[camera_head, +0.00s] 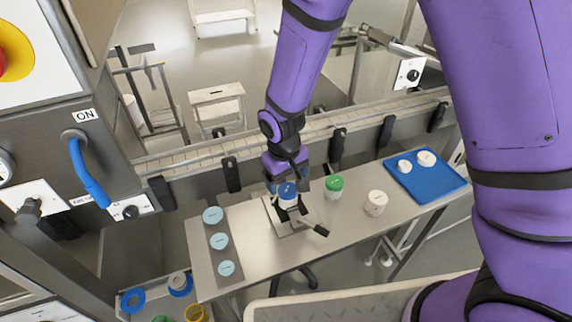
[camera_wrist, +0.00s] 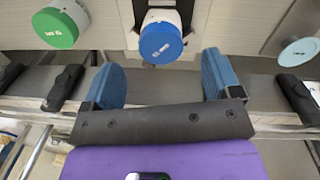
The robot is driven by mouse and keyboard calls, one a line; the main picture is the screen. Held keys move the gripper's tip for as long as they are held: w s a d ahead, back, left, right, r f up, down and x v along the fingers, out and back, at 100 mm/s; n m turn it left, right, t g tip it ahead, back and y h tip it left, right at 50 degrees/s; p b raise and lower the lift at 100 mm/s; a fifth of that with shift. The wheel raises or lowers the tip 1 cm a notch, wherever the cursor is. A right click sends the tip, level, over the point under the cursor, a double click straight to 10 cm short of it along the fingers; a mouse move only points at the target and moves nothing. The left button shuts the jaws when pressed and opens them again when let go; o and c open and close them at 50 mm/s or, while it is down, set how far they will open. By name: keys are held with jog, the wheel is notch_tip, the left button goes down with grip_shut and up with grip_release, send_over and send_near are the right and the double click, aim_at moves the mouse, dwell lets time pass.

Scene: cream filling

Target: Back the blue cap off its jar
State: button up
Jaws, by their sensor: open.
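The blue cap (camera_head: 288,190) sits on a white jar (camera_head: 288,202), which stands upright in a clamp with a black handle (camera_head: 321,230) on the steel table. In the wrist view the blue cap (camera_wrist: 160,43) lies just beyond the fingertips, roughly centred between them, with the white jar (camera_wrist: 165,16) partly showing behind it. My gripper (camera_head: 287,178) is at the jar from the far side, and it also shows in the wrist view (camera_wrist: 163,64). Its blue fingers are spread wide with nothing between them; neither visibly touches the cap.
A green-capped jar (camera_head: 333,183) and a white jar (camera_head: 376,203) stand to the right. A blue tray (camera_head: 440,190) holds two white round pieces. A dark strip (camera_head: 219,256) with three pale blue discs lies left. A conveyor rail (camera_head: 200,158) with black brackets runs behind the table.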

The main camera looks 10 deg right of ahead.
aim_at(289, 189)
jog(key=shift+d+f, duration=0.1)
jog(key=shift+f, duration=2)
jog(key=c, duration=1)
jog(key=n, duration=0.5)
jog(key=shift+n, duration=0.4)
jog(key=shift+d, duration=0.1)
jog(key=shift+o, duration=0.2)
jog(key=n, duration=0.5)
jog(key=shift+n+y, duration=0.3)
jog(key=shift+y, duration=0.1)
jog(key=shift+w+r, duration=0.1)
jog(key=shift+r, duration=0.05)
jog(key=shift+r, duration=1.4)
